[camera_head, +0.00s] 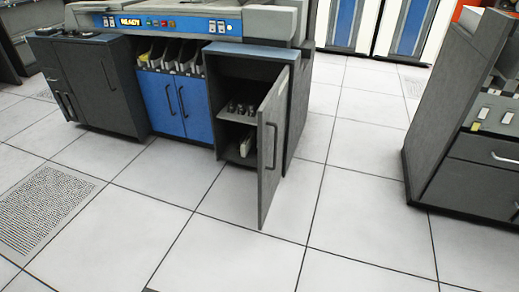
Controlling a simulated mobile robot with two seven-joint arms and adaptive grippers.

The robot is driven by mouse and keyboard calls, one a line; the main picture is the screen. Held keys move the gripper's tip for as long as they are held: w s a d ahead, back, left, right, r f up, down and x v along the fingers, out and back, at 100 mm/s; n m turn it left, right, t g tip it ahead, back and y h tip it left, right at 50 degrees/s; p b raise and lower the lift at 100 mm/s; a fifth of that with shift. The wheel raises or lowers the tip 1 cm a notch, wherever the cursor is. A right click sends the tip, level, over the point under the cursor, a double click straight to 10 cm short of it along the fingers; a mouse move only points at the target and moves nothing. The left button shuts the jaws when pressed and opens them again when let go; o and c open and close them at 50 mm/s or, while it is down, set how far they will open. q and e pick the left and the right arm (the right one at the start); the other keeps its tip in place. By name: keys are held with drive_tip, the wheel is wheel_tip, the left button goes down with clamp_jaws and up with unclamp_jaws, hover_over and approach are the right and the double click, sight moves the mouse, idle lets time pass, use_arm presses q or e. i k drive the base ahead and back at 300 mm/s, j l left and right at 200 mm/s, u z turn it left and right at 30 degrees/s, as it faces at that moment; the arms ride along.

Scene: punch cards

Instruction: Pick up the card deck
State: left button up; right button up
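No card deck can be made out for certain. A pale object (247,147), too small and shaded to identify, sits low inside the open cabinet compartment (233,77). Several small dark and metallic items (240,109) stand on the shelf above it. Slanted pale items, possibly cards, show in the slots (171,57) above the blue doors. Neither of my grippers is in view.
The grey cabinet door (272,150) stands open and juts out over the floor. The blue double doors (176,103) are shut. A dark console with drawers (480,150) stands at right. The tiled floor (235,255) in front is clear.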

sight(248, 144)
drive_tip(key=z, duration=0.6)
drive_tip(key=i+j+z, duration=0.1)
drive_tip(key=j+z, duration=0.9)
drive_tip(key=k+j+z, duration=0.1)
drive_tip(key=j+z, duration=0.3)
drive_tip(key=j, duration=0.7)
drive_tip(key=k+j, duration=0.1)
drive_tip(key=j, duration=0.45)
drive_tip(key=k+j+z, duration=0.15)
drive_tip(key=j, duration=0.45)
drive_tip(key=i, duration=0.05)
